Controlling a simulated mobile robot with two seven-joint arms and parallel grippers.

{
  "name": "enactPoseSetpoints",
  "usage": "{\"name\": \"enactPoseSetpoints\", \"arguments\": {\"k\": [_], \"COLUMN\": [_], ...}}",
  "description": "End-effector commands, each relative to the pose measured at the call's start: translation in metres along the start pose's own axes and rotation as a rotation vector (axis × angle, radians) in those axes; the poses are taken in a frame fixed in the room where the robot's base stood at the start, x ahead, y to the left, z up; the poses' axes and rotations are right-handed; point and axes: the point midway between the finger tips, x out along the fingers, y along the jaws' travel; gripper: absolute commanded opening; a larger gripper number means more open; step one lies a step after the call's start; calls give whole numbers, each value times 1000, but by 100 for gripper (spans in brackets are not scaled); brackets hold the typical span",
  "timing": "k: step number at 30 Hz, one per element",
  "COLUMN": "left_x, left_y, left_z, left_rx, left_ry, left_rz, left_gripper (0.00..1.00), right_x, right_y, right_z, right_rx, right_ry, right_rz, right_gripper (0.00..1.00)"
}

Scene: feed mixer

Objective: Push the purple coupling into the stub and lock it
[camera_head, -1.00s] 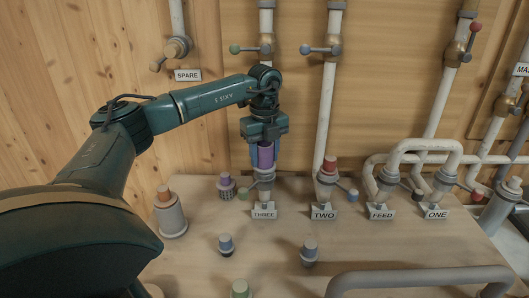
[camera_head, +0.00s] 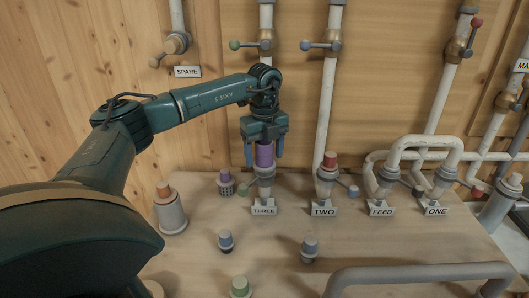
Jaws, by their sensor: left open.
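The purple coupling (camera_head: 264,154) stands upright on top of the stub (camera_head: 264,177) behind the label THREE (camera_head: 263,211). Its lower end meets the stub's collar; I cannot tell how deep it sits or whether it is locked. My left gripper (camera_head: 264,160) points down over the coupling. Its blue fingers are spread on either side, with a gap to the coupling. A small lever with a green knob (camera_head: 243,191) sticks out to the left of the stub. My right gripper is not in view.
Stub TWO (camera_head: 326,182) with a red-brown cap stands to the right, with a blue-knobbed lever. White pipes (camera_head: 397,157) join FEED and ONE. Loose capped fittings stand on the bench, one purple-topped (camera_head: 226,182). A grey rail (camera_head: 420,275) runs along the front right.

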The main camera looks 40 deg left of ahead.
Motion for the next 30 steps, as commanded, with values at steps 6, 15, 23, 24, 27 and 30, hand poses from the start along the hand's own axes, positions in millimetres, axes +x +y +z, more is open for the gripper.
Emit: {"name": "enactPoseSetpoints", "arguments": {"k": [6, 15, 23, 24, 27, 30], "left_x": [-38, -104, -130, -132, -133, -132], "left_y": [-1, -1, 0, 0, 0, 0], "left_z": [0, 0, 0, 0, 0, 0], "left_rx": [0, 0, 0, 1, 1, 0], "left_ry": [-1, -1, 0, 0, 0, 0], "left_rz": [-7, -5, -1, -1, -1, -1], "left_gripper": [69, 69, 69, 69, 69, 69], "right_x": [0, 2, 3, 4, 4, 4], "right_y": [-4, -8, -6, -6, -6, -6], "right_z": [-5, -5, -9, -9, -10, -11], "right_rx": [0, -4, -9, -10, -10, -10], "right_ry": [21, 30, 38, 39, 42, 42], "right_rz": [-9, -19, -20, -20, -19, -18], "right_gripper": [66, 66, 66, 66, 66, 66]}}
